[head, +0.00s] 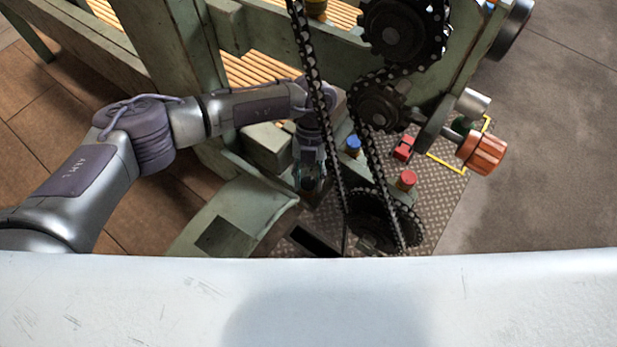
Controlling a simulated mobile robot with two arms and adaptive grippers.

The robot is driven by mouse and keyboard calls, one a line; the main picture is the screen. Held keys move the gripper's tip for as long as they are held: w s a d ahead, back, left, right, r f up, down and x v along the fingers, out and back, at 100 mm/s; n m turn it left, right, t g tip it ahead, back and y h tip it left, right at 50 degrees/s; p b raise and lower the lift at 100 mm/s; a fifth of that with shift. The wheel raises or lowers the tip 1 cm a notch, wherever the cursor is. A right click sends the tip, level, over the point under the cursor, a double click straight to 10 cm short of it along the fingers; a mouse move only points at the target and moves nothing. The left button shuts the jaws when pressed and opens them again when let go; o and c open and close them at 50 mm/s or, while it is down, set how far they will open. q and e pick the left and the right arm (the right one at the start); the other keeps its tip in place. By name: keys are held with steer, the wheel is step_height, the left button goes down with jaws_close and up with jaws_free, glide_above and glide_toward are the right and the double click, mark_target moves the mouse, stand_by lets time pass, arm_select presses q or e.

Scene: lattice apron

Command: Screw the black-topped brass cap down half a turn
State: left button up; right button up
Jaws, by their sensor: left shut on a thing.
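My left arm comes in from the left, and its gripper (311,178) points down among the machine parts, behind the hanging chain. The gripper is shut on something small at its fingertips. The black-topped brass cap does not show clearly; the fingers and the dark parts around them hide what is held, and its turn angle cannot be read. A blue-topped cap (353,145) and a red-topped cap (407,180) stand to the right of the gripper, apart from it. My right gripper is not in view.
A black chain (325,110) runs close beside my left gripper, with sprockets above and a lower sprocket (384,218). An orange-red knob (482,153) sticks out at the right. Green frame beams (185,50) stand at the left. Open floor (550,160) lies to the right.

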arm_select(q)
steer(key=o, duration=1.1)
steer(key=shift+o, duration=0.2)
